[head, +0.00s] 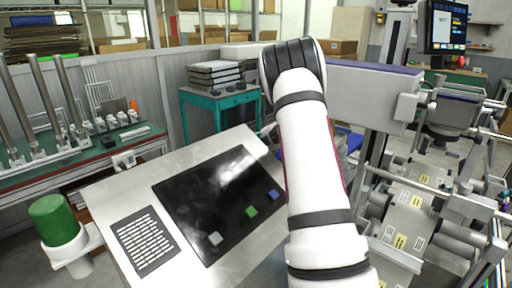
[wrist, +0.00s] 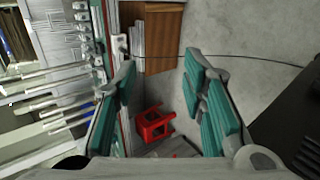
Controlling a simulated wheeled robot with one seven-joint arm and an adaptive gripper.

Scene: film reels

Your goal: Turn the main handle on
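A sloped metal console (head: 112,195) stands in front of me in the head view. Its black panel (head: 200,190) carries a grey button (head: 215,239), a green button (head: 251,211) and a blue button (head: 273,194). A green cylinder (head: 54,220) on a white mount is at the console's left; I cannot tell if it is the main handle. My gripper (wrist: 160,75) is open and empty in the wrist view, its teal-padded fingers spread wide above the floor. It is hidden in the head view, where my white arm covers the area right of the panel.
A green bench with metal posts (head: 40,110) is at the left. A teal table (head: 215,98) with stacked trays stands behind the console. Roller machinery (head: 420,215) fills the right. A red stool (wrist: 153,124) is on the floor between the fingers in the wrist view.

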